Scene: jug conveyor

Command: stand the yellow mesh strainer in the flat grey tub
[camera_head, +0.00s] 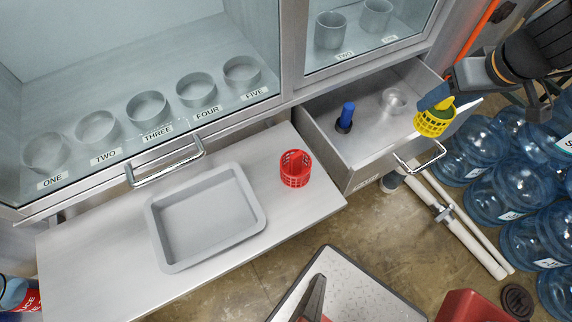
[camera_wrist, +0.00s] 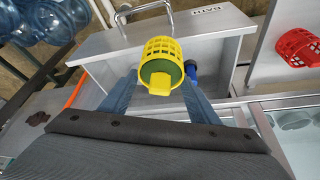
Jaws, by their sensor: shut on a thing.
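The yellow mesh strainer (camera_head: 433,122) is held in the air by my gripper (camera_head: 438,98), above the right end of the open drawer. In the wrist view the strainer (camera_wrist: 160,62) sits between the two blue fingers of my gripper (camera_wrist: 158,84), which are shut on it. The flat grey tub (camera_head: 206,217) lies on the pulled-out shelf at the lower left in the head view, well to the left of my gripper. The tub is empty. It is not visible in the wrist view.
A red mesh strainer (camera_head: 295,169) stands right of the tub. The open drawer (camera_head: 347,160) holds a blue-handled object (camera_head: 346,117) and a clear round piece (camera_head: 393,101). Numbered cups stand behind glass. Large blue water jugs (camera_head: 487,150) crowd the right side.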

